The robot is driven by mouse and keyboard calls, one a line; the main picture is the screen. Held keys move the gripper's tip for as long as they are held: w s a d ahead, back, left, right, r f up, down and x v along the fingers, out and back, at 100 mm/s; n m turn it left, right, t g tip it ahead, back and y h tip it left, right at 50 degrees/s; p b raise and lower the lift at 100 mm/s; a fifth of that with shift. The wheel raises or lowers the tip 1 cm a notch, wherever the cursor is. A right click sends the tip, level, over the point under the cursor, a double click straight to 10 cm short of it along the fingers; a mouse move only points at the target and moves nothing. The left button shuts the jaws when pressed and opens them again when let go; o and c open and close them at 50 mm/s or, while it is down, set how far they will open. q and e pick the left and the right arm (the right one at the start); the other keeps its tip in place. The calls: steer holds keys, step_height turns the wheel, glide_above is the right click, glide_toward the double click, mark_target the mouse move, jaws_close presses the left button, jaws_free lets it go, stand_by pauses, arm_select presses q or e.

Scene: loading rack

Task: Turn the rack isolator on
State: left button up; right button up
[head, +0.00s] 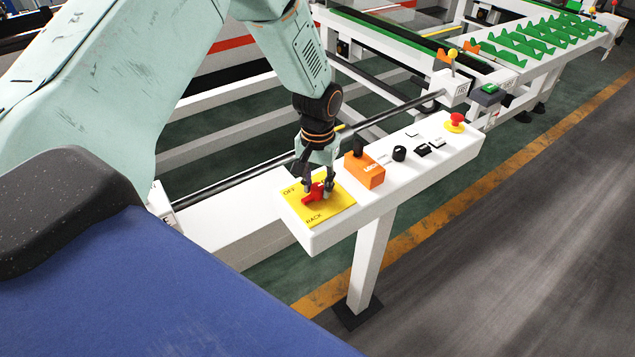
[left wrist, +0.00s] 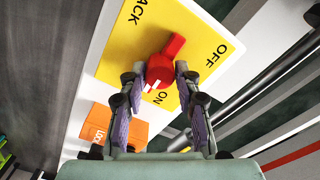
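The rack isolator is a red rotary switch (head: 316,193) on a yellow plate (head: 341,204) at the near end of a white control panel. The left wrist view shows the red switch (left wrist: 160,69) in the middle of the plate (left wrist: 118,62), with OFF to its upper right, ON below and RACK at the upper left. A white mark on the switch's lower end lies towards ON. My left gripper (head: 319,188) points down over the plate. Its fingers (left wrist: 160,72) stand on both sides of the red switch and appear closed on it. My right gripper is out of view.
An orange lock block (head: 364,171) stands right beside the plate. Beyond it on the panel are a black knob (head: 399,153), dark switches and a red emergency button (head: 455,121). A dark rail (head: 395,110) runs behind the panel. Open floor (head: 490,250) lies to the right.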

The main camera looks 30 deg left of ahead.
mark_target(317, 186)
arm_select(q)
steer(key=o, duration=0.3)
steer(key=shift+f, duration=0.1)
steer(key=shift+o, duration=0.2)
step_height(317, 186, up, 12)
stand_by(0.4)
stand_by(0.5)
